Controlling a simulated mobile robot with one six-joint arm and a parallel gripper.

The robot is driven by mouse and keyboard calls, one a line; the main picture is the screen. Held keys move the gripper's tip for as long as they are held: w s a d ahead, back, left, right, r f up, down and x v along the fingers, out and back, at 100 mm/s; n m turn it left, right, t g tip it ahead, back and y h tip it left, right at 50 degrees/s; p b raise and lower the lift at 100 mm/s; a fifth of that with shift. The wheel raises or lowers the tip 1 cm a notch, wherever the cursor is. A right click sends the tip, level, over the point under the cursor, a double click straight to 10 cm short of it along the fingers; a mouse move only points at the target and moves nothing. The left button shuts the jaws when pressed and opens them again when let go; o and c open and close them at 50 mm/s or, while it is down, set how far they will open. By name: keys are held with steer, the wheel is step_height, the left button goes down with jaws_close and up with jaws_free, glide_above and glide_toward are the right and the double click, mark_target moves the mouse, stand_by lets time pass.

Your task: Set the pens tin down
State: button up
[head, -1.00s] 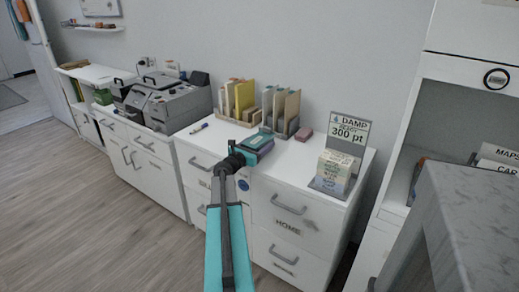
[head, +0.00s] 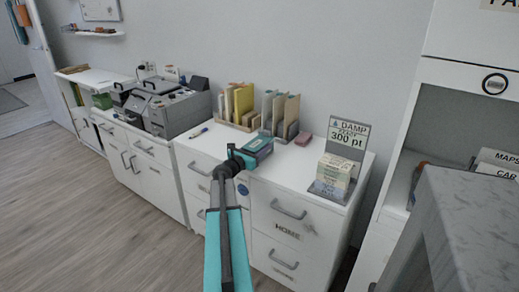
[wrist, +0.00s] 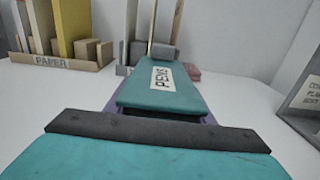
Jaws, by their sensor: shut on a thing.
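The pens tin (head: 260,146) is a flat box with a teal top and a darker purple side, over the white desk top. In the wrist view the tin (wrist: 150,94) shows its PENS label and points away from me, towards the back. My gripper (head: 241,156) is shut on the tin's near end; in the wrist view a dark bar lies across that end and hides it. The tin is low over the desk; I cannot tell whether its underside touches.
A PAPER holder (wrist: 62,62) with upright folders stands behind left, and a grey rack (head: 279,125) is just behind the tin. A pink block (head: 303,138) lies behind right. A DAMP sign stand (head: 333,170) holds boxes at right. Bare desk lies between.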

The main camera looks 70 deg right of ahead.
step_height(320, 180, up, 3)
steer(key=shift+f, duration=0.1)
steer(key=shift+s+a, duration=0.1)
steer(key=shift+a, duration=0.15)
steer(key=s+a, duration=0.1)
steer(key=a, duration=0.3)
steer(key=s+a+r, duration=0.1)
steer(key=s+a, duration=0.1)
steer(key=a, duration=0.2)
steer(key=s+a, duration=0.1)
steer(key=a, duration=0.3)
steer(key=shift+s+a+r, duration=0.2)
steer(key=shift+s+r, duration=0.05)
steer(key=shift+s, duration=0.05)
steer(key=p, duration=0.2)
steer(key=shift+r+p, duration=0.15)
steer(key=shift+p, duration=0.2)
steer(key=shift+p, duration=0.4)
steer(key=p, duration=0.3)
steer(key=a+p, duration=0.1)
steer(key=p, duration=0.2)
steer(key=shift+s+a+r, duration=0.1)
steer(key=shift+s+a, duration=0.2)
steer(key=shift+a+p, duration=0.25)
steer(key=shift+p, duration=0.6)
